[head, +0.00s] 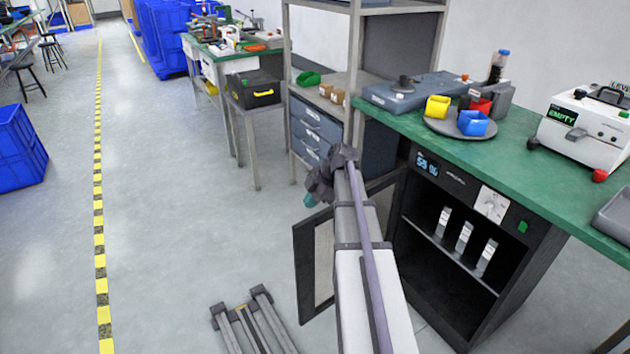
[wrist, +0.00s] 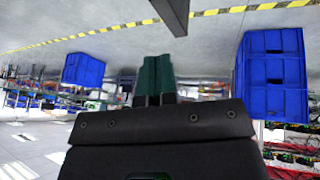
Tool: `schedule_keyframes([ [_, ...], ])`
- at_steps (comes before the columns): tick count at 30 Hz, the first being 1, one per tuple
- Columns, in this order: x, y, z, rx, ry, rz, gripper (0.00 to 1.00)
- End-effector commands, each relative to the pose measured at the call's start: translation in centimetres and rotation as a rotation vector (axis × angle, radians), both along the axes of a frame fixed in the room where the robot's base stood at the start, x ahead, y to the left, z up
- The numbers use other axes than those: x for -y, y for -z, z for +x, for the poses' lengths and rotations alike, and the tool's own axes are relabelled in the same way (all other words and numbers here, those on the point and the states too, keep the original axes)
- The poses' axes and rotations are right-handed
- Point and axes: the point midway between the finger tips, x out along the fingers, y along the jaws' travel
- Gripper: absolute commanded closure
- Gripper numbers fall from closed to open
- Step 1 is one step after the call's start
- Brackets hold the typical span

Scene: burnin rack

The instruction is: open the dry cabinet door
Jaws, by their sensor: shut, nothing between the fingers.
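The dry cabinet (head: 470,250) stands under the green bench, with a lit display (head: 428,165) on its top panel. Its dark-framed door (head: 303,270) stands swung well out to the left, and the cabinet's inside is open to view. My arm hides the middle of the door. My gripper (head: 310,201) is by the door's upper outer part; I cannot tell whether it touches. In the wrist view its teal fingers (wrist: 155,75) are together with nothing between them. A dark bar (wrist: 173,14), perhaps the door's corner, shows just beyond the fingertips.
Several white packs (head: 463,238) stand on the cabinet shelf. The green bench top (head: 400,118) carries a plate with coloured bins and a white machine (head: 588,128). A grey shelf rack (head: 355,60) stands behind.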

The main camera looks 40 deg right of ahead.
Motion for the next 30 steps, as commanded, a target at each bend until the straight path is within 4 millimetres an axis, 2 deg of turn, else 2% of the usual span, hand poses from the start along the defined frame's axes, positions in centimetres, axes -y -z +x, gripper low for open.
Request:
schedule_keyframes([
  [1, 1.0, -0.9, -4.5, 0.077, -0.014, 0.009, 1.00],
  [3, 2.4, -0.6, -8.2, 0.164, -0.063, -0.006, 1.00],
  [5, 3.1, -0.6, -10.0, 0.209, -0.094, -0.021, 1.00],
  [7, 3.4, -0.7, -10.8, 0.235, -0.113, -0.029, 1.00],
  [11, 3.6, -0.6, -10.7, 0.240, -0.120, -0.032, 1.00],
  [14, 3.3, 0.3, -10.3, 0.238, -0.121, -0.031, 1.00],
  [28, -0.5, 8.4, -6.0, 0.236, -0.122, -0.032, 1.00],
  [30, -0.4, 7.3, -4.4, 0.236, -0.121, -0.031, 1.00],
])
